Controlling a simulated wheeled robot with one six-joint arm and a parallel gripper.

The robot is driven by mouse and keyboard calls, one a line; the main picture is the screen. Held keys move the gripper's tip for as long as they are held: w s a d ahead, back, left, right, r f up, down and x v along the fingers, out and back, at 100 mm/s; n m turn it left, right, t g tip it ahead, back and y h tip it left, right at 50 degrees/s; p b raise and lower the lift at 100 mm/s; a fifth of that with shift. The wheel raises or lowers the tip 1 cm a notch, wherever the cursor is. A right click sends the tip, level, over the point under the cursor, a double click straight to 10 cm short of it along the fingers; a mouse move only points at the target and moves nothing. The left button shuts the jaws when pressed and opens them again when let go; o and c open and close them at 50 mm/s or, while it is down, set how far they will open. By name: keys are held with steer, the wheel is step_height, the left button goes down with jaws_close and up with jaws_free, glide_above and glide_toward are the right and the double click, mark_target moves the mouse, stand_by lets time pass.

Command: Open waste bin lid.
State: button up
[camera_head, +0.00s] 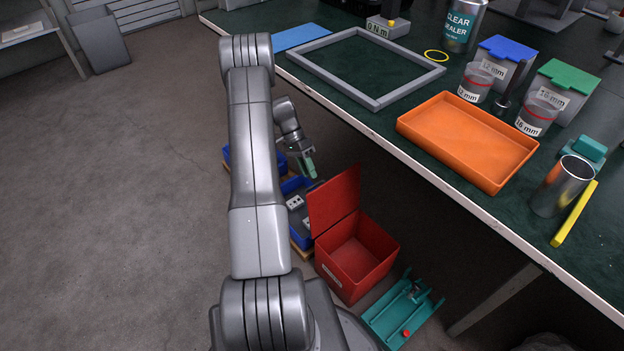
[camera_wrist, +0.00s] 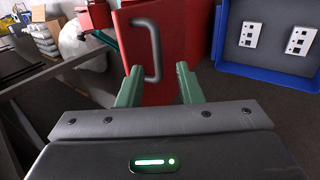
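The red waste bin (camera_head: 355,262) stands on the floor beside the workbench. Its lid (camera_head: 335,205) stands up along the bin's left side, and the bin's empty-looking inside shows. In the wrist view the lid (camera_wrist: 182,30) faces me with a grey bar handle (camera_wrist: 154,52). My gripper (camera_head: 309,168) is just left of the lid, near its upper part. In the wrist view my two green fingers (camera_wrist: 159,84) are spread apart with nothing visibly clamped between them. The handle appears ahead of the gap; I cannot tell the exact distance.
Blue crates (camera_head: 300,187) on the floor lie close to my gripper and the bin. A teal fixture (camera_head: 403,310) with a red knob lies in front of the bin. The workbench edge (camera_head: 400,155) runs along the right, with an orange tray (camera_head: 468,140) on top. Open floor lies left.

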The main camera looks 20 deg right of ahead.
steer(key=v, duration=0.8)
steer(key=shift+w+r+p, duration=0.25)
steer(key=shift+r+p, duration=0.05)
steer(key=shift+p, duration=0.15)
steer(key=shift+a, duration=0.1)
steer(key=b+x, duration=0.1)
steer(key=x, duration=1.2)
steer(key=shift+s+f+b, duration=0.25)
steer(key=shift+s+b, duration=0.05)
steer(key=shift+b, duration=0.1)
steer(key=shift+r, duration=0.1)
